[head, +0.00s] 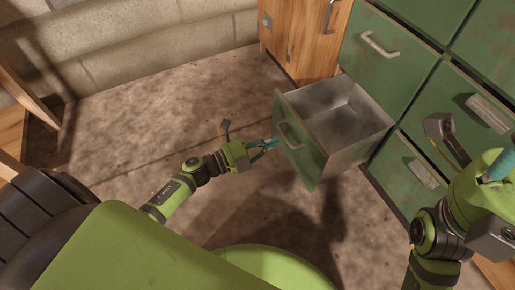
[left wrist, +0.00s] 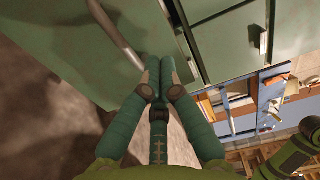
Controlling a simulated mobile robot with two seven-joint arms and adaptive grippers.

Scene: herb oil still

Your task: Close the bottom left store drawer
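The bottom left store drawer stands pulled out of the green cabinet, with its green front (head: 309,160) facing my left arm and its grey metal inside empty. A curved metal handle (head: 290,136) is on that front. My left gripper (head: 275,143) is at the drawer front, beside the handle, with its teal fingers together and nothing between them. In the left wrist view the fingertips (left wrist: 163,72) lie against or just before the green front (left wrist: 65,35), right of the handle (left wrist: 117,32); contact is unclear. My right gripper (head: 500,165) is partly cut off at the right edge.
Other green drawers (head: 385,72) with handles sit above and right of the open one and look shut. A wooden cabinet (head: 300,35) stands left of them. A dark handled object (head: 440,128) is near my right arm. The floor (head: 150,110) left of the drawer is clear.

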